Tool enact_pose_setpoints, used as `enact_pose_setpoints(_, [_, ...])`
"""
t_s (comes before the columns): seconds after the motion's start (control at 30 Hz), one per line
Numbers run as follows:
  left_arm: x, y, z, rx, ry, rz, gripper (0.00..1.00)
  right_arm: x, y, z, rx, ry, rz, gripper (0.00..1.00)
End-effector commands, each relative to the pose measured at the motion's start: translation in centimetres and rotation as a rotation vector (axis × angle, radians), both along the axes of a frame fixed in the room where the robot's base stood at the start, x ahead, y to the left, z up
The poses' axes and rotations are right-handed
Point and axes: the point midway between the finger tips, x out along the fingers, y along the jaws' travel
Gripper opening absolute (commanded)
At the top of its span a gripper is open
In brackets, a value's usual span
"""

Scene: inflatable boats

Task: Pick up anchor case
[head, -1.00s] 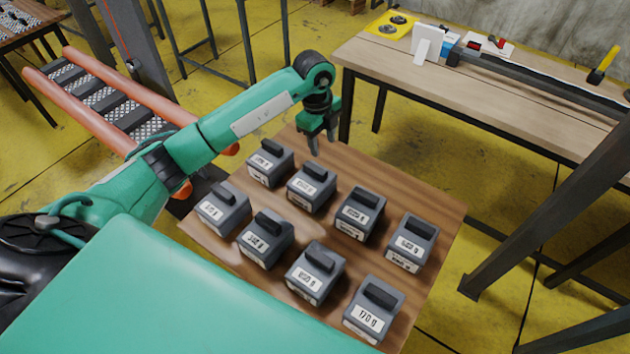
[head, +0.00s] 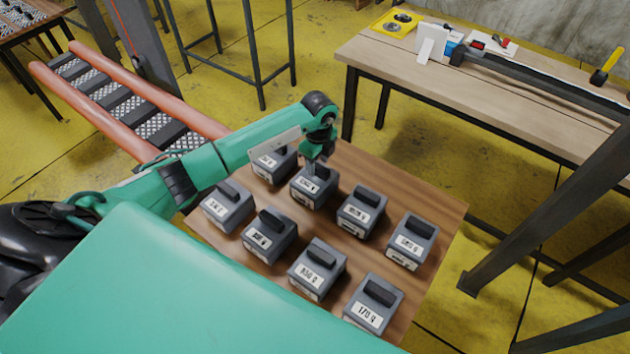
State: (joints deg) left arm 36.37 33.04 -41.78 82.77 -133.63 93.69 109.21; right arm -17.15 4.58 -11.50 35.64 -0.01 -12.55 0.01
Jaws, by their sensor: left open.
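Several grey cases with dark top handles and white weight labels stand in two rows on a wooden table (head: 440,192). My left gripper (head: 316,172) is open and points down at the handle of the second case in the back row (head: 313,190); I cannot tell whether it touches. The back-left case (head: 272,172) is partly hidden by my left arm. The front row holds a case at the left (head: 226,207), two in the middle and one labelled 170 g (head: 373,304) at the near right. None is labelled anchor legibly. My right gripper is not in view.
A long workbench (head: 400,75) with a yellow plate, a white stand and tools is at the back right. Dark metal beams stand at the right. An orange-sided inflatable (head: 105,110) lies at the left. The table's right edge strip is clear.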

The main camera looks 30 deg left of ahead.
Motion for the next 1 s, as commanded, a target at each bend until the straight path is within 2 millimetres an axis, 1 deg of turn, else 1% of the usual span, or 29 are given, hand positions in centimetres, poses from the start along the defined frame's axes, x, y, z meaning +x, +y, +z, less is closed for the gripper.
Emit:
enact_pose_setpoints(0.03, [-0.1,-0.1,-0.6,0.000,0.003,0.002,0.47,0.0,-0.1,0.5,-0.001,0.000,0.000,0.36])
enact_pose_setpoints(0.1, [-0.1,0.0,-1.5,0.000,0.002,0.002,0.47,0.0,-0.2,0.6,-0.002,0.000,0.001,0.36])
enact_pose_setpoints(0.2, [0.0,0.0,-2.2,0.000,0.001,0.000,0.47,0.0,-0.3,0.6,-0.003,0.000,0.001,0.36])
enact_pose_setpoints(0.43, [0.0,0.0,-2.3,0.000,0.000,0.000,0.47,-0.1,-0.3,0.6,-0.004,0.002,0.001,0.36])
enact_pose_setpoints(0.57, [0.0,0.0,-2.3,0.000,0.000,0.000,0.22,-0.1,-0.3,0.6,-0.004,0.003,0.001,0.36])
enact_pose_setpoints(0.6, [0.0,0.0,-2.3,0.000,0.000,0.000,0.14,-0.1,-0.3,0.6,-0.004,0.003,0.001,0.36])
enact_pose_setpoints(0.67, [0.0,0.0,-2.3,0.000,0.000,0.000,0.02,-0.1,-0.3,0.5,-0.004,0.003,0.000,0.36])
enact_pose_setpoints(0.7, [0.0,0.0,-2.3,0.000,0.000,0.000,0.00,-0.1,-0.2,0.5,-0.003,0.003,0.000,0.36])
enact_pose_setpoints(1.0, [0.0,0.0,-2.3,0.000,0.000,0.000,0.00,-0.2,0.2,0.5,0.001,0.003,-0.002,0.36])
